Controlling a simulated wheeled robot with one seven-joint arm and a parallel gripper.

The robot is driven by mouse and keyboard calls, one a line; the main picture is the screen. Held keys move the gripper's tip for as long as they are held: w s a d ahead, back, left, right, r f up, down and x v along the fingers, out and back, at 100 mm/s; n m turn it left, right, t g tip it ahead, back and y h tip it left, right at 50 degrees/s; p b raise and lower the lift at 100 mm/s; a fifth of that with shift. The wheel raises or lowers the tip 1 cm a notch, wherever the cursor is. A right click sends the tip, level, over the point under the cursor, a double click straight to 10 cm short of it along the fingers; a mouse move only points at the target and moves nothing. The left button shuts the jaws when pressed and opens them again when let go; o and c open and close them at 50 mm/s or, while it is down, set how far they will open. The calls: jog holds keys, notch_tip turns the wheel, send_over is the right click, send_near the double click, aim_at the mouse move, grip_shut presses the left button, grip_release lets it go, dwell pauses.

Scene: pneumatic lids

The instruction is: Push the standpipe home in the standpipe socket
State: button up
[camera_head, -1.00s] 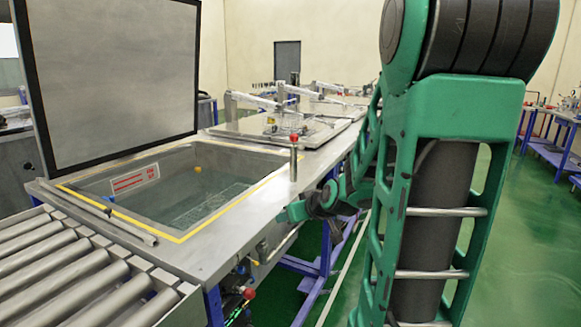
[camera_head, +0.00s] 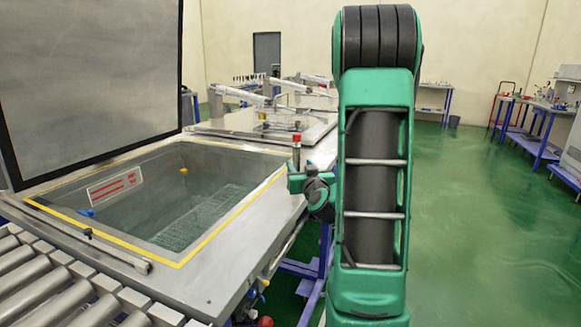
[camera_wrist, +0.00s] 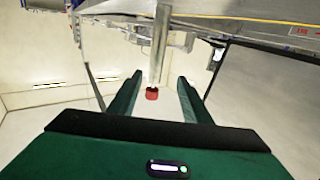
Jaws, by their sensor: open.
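The standpipe (camera_head: 296,153) is a slim upright metal pipe with a red top, at the right rim of the open tank. Its lower part is hidden behind my gripper (camera_head: 298,182) in the head view, so the standpipe socket is not visible. In the wrist view, which is upside down, the standpipe (camera_wrist: 160,45) runs in between the two green fingers of my gripper (camera_wrist: 160,76). Its red end lies between them in the picture. The fingers are apart, with a visible gap on each side of the pipe.
The open tank (camera_head: 225,262) has a yellow-edged rim and a wire basket inside. Its large grey lid (camera_head: 90,75) stands raised at the left. A roller conveyor (camera_head: 45,300) is at the front left. A closed lid with pneumatic arms (camera_head: 265,125) lies behind. Green floor is free at the right.

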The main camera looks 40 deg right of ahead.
aim_at(297, 155)
jog(key=x, duration=0.4)
jog(key=shift+d, duration=0.15)
jog(key=shift+d+r+x, duration=0.1)
jog(key=shift+r+x, duration=0.05)
jog(key=shift+x, duration=1.3)
jog(key=shift+d+r+x, duration=0.15)
jog(key=shift+r+x, duration=0.05)
jog(key=shift+x, duration=1.25)
jog(key=shift+s, duration=0.15)
grip_shut()
